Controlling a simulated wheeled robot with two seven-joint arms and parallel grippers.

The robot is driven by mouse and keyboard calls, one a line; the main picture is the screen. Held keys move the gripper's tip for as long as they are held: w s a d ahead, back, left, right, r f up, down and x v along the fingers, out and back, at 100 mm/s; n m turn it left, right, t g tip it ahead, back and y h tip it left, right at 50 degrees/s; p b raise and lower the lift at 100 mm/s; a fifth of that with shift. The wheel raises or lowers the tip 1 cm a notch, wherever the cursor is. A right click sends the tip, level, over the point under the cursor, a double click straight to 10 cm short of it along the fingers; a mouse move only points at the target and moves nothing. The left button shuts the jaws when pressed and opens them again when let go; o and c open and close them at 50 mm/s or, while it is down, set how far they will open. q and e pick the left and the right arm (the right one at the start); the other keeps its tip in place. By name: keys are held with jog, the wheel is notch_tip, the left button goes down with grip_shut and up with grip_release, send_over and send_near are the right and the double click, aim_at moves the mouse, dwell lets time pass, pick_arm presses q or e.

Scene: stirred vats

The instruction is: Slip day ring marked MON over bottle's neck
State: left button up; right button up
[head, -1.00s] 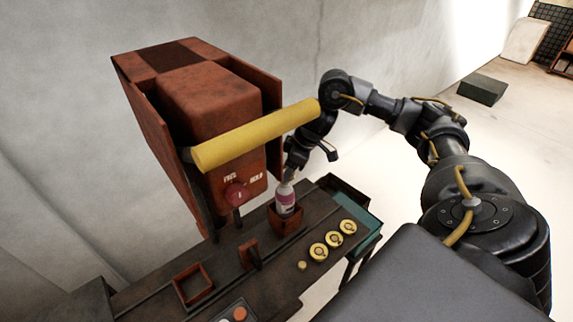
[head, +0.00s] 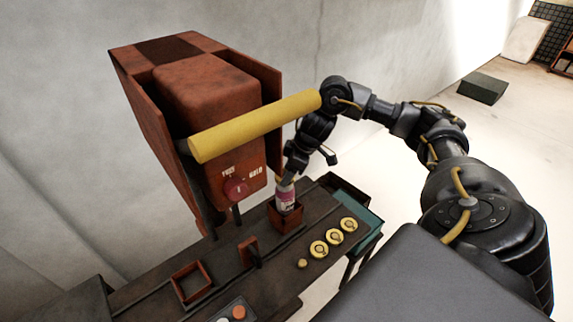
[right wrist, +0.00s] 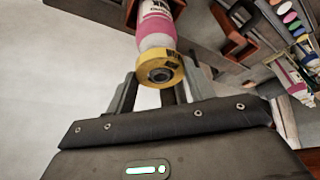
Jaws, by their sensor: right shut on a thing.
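The bottle (head: 287,202), white with a pink label, stands upright in a small rust-red holder (head: 286,220) on the bench. It also shows in the right wrist view (right wrist: 157,27). My right gripper (head: 286,180) is at the bottle's top, shut on a yellow day ring (right wrist: 173,69). In the right wrist view the ring appears around the end of the bottle's neck, whose dark tip shows in its hole. Dark marks show on the ring, but I cannot read them surely. My left gripper is not in view.
Three yellow-and-dark discs (head: 333,236) lie in a row on the bench right of the bottle. A rust-red machine with a yellow bar (head: 255,127) stands close on the left. An empty square frame (head: 191,283) lies nearer the front.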

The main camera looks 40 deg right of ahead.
jog(key=shift+f+b, duration=0.5)
jog(key=shift+f, duration=0.6)
jog(key=o, duration=1)
jog(key=shift+o, duration=0.2)
jog(key=shift+r, duration=0.3)
jog(key=v, duration=1)
jog(key=shift+s+p, duration=0.15)
jog(key=shift+p, duration=0.2)
